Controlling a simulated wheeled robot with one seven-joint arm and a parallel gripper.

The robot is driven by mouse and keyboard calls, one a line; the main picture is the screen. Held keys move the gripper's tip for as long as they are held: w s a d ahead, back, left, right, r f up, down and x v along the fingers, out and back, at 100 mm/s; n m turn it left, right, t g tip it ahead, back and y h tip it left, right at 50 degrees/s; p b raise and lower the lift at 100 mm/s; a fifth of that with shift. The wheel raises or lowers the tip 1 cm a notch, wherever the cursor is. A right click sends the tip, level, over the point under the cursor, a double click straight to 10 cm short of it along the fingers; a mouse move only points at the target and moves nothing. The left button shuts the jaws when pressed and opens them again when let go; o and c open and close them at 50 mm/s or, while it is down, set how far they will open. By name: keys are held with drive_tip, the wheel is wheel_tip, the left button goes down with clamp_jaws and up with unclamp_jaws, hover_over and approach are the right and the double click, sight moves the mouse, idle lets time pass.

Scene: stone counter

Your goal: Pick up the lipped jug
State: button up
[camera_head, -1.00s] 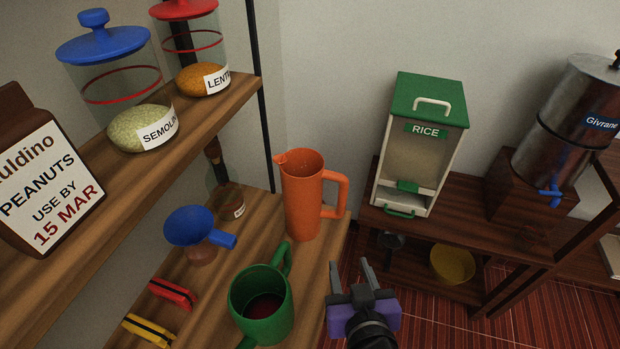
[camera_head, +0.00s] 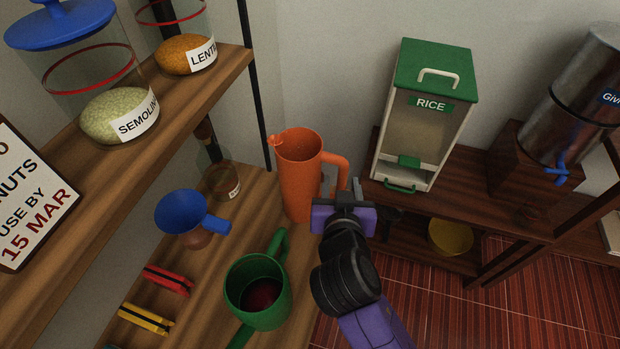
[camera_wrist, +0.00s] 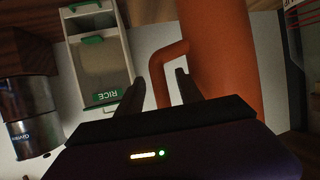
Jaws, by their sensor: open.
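The lipped jug (camera_head: 298,178) is orange, with a pouring lip at its upper left and a handle on its right side. It stands upright on the wooden shelf near its right end. My gripper (camera_head: 343,192) is at the jug's handle side, and its fingers are hard to make out there. In the wrist view my gripper (camera_wrist: 159,92) is open, with one finger on each side of the lower part of the handle (camera_wrist: 164,72). The jug's body (camera_wrist: 222,50) rises to the right of the fingers. I cannot tell whether either finger touches the handle.
A green mug (camera_head: 258,290) with dark liquid stands in front of the jug. A blue funnel (camera_head: 187,215) sits to the left. An upper shelf (camera_head: 150,140) with jars overhangs the left side. A rice dispenser (camera_head: 425,120) stands on a separate shelf behind right.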

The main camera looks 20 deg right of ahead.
drive_tip(key=x, duration=0.3)
drive_tip(key=shift+s, duration=0.1)
drive_tip(key=shift+c, duration=0.4)
clamp_jaws()
drive_tip(key=shift+a+r, duration=0.1)
idle(0.9)
